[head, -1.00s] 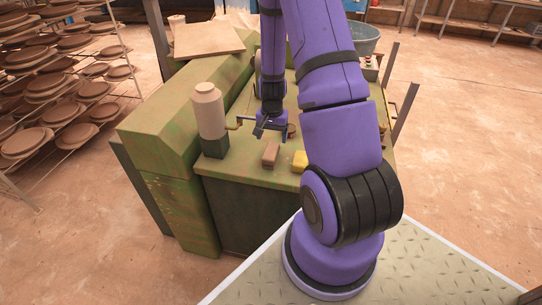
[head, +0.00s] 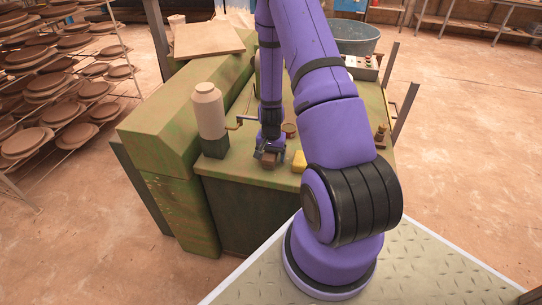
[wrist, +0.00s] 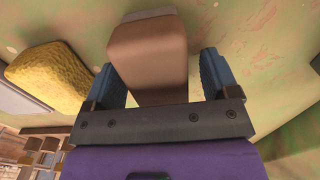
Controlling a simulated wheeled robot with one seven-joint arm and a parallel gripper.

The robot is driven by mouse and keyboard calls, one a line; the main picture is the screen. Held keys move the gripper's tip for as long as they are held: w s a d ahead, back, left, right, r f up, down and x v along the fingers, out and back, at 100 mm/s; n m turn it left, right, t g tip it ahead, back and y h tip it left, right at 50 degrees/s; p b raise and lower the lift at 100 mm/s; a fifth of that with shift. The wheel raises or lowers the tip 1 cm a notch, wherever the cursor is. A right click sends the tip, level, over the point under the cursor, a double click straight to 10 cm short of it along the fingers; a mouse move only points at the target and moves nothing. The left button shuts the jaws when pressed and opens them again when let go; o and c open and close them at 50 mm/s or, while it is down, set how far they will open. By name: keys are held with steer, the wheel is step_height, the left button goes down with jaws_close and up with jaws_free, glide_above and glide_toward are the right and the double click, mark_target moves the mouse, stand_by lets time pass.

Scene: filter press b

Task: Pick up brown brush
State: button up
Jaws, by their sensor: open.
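The brown brush (wrist: 150,50) is a block with a brown body and a pale strip along its far edge. It lies on the green press top (head: 236,172). In the wrist view it sits between the two fingers of my gripper (wrist: 163,75), which is open, with a gap seen on the right side. In the head view my gripper (head: 269,155) is right over the brush (head: 268,162), which it partly hides. I cannot tell whether either finger touches the brush.
A yellow sponge (wrist: 50,80) lies close beside the brush; it also shows in the head view (head: 299,161). A beige cylinder (head: 208,110) with a dark base stands to the left. A small brown round pot (head: 289,130) is behind. A grey bucket (head: 355,38) stands at the back.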

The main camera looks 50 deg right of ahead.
steer(key=shift+c, duration=0.5)
steer(key=c, duration=0.9)
steer(key=shift+c, duration=0.2)
steer(key=shift+r, duration=0.1)
step_height(320, 180, up, 18)
